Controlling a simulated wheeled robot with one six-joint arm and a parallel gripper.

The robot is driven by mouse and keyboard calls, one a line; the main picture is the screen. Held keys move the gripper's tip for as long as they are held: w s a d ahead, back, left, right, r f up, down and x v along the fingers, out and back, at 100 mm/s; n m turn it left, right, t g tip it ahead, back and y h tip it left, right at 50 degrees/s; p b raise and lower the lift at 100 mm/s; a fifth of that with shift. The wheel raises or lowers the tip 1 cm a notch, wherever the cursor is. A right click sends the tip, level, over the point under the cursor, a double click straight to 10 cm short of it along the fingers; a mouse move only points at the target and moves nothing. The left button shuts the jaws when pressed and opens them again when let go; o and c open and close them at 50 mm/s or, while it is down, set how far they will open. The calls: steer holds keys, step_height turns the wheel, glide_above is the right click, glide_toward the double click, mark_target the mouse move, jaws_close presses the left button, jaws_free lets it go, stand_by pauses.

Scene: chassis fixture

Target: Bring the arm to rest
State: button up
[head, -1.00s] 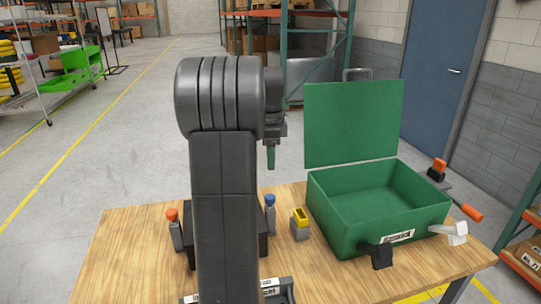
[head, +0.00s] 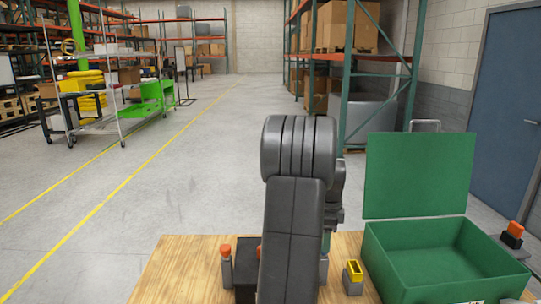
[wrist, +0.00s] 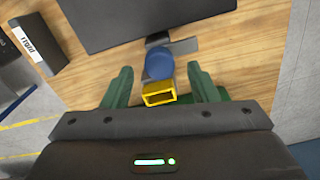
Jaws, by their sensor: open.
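My gripper (wrist: 160,68) is open in the wrist view, its two green fingers spread wide with nothing gripped. Between and beyond the fingers I see a blue knob (wrist: 159,63) and a yellow open-topped piece (wrist: 159,93); neither touches a finger in the picture. In the head view my dark arm (head: 292,230) stands upright, bent over at the top. It hides most of the gripper and part of the bench behind it.
On the wooden bench (head: 185,270) stand an orange-topped piece (head: 226,265), a dark block (head: 246,272) and a yellow-topped grey block (head: 353,277). A green box (head: 430,262) with raised lid stands at right. A dark panel (wrist: 150,18) lies past the knob.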

step_height(320, 180, down, 2)
steer(key=shift+f, duration=0.1)
steer(key=shift+r, duration=0.2)
